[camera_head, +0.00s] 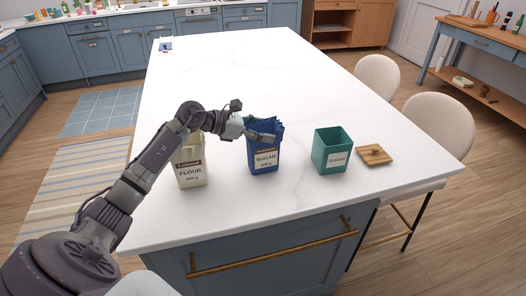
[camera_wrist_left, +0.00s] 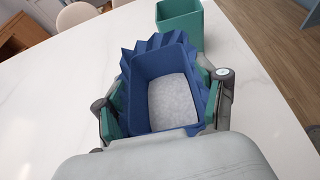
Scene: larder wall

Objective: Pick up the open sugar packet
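The open sugar packet (camera_head: 264,158) is blue with a jagged top edge and a white SUGAR label. It stands upright on the white counter. In the left wrist view the packet (camera_wrist_left: 139,96) is seen from above, with pale sugar inside. My left gripper (camera_head: 262,136) is at the packet's top. In the wrist view its green-padded fingers lie on either side of the packet, close against the flared rim. I cannot tell whether they press on it. My right gripper is not in view.
A cream flour packet (camera_head: 190,170) stands left of the sugar packet, close to my left arm. An open teal sugar canister (camera_head: 332,158) stands to the right, with a wooden lid (camera_head: 374,155) beside it. The counter (camera_head: 250,75) is clear behind them. Chairs stand at its right side.

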